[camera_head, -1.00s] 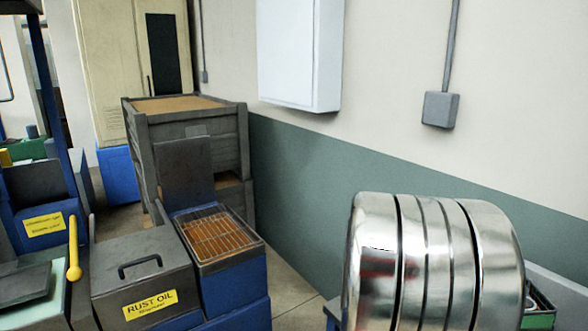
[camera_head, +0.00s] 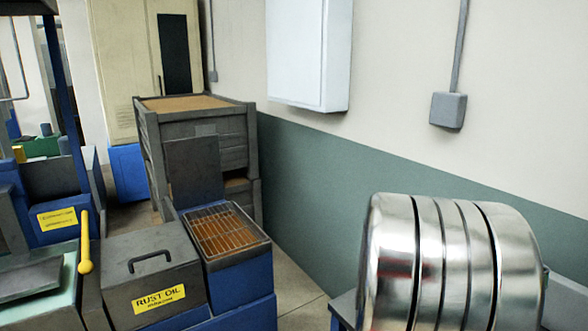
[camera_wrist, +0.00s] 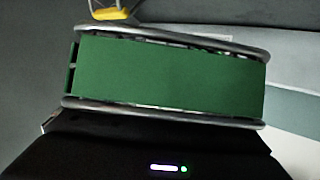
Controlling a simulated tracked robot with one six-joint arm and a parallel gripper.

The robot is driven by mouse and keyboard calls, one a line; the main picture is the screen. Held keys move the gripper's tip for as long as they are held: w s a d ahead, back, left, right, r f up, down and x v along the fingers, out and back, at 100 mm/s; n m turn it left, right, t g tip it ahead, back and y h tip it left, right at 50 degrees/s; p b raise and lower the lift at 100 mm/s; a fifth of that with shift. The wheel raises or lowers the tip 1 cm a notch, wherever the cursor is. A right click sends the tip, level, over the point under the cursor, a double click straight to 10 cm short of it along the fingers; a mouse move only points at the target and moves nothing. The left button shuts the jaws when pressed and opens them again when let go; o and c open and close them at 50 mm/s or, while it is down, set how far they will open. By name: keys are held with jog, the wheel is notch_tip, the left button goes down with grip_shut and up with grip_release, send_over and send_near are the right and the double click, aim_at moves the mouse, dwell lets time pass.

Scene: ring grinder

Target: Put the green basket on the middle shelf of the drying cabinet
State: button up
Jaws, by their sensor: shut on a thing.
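The green basket (camera_wrist: 165,78) fills the middle of the wrist view, a flat green side between grey metal rails, slightly tilted. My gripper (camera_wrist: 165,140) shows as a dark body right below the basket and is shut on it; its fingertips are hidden. In the head view neither the gripper nor the basket can be made out. A tall cream cabinet (camera_head: 120,50) with a dark window strip stands at the back left; I cannot tell if it is the drying cabinet. No middle shelf shows.
Shiny metal rings (camera_head: 450,265) stand at the lower right. A rust oil box (camera_head: 150,270), an open box with a wire grate (camera_head: 222,232) and a grey crate (camera_head: 200,140) crowd the left. A white wall box (camera_head: 309,50) hangs above. A floor strip is clear mid-view.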

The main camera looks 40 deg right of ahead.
jog(key=w+n+t+h, duration=0.3)
jog(key=w+n+t, duration=0.4)
jog(key=w, duration=0.9)
jog(key=w+a+f+n+t+y, duration=0.15)
jog(key=w+a+n+t, duration=0.35)
jog(key=w, duration=0.5)
jog(key=w+a+f+n+t, duration=0.2)
jog(key=w+a+t, duration=0.3)
jog(key=w, duration=0.4)
jog(key=w+a+f+n+t+y, duration=0.25)
jog(key=w+a, duration=0.25)
jog(key=a, duration=0.4)
jog(key=w+a+f+n+t+y, duration=0.1)
jog(key=w+a+f+n+y, duration=0.25)
jog(key=a, duration=0.55)
jog(key=w+a+f+n+t+y, duration=0.1)
jog(key=w+a+n+y, duration=0.1)
jog(key=a, duration=1)
jog(key=w+a+f+n+t+y, duration=0.1)
jog(key=a+n+y, duration=0.3)
jog(key=a, duration=0.8)
jog(key=shift+w+a+f, duration=0.4)
jog(key=shift+w+f, duration=0.15)
jog(key=shift+w, duration=0.25)
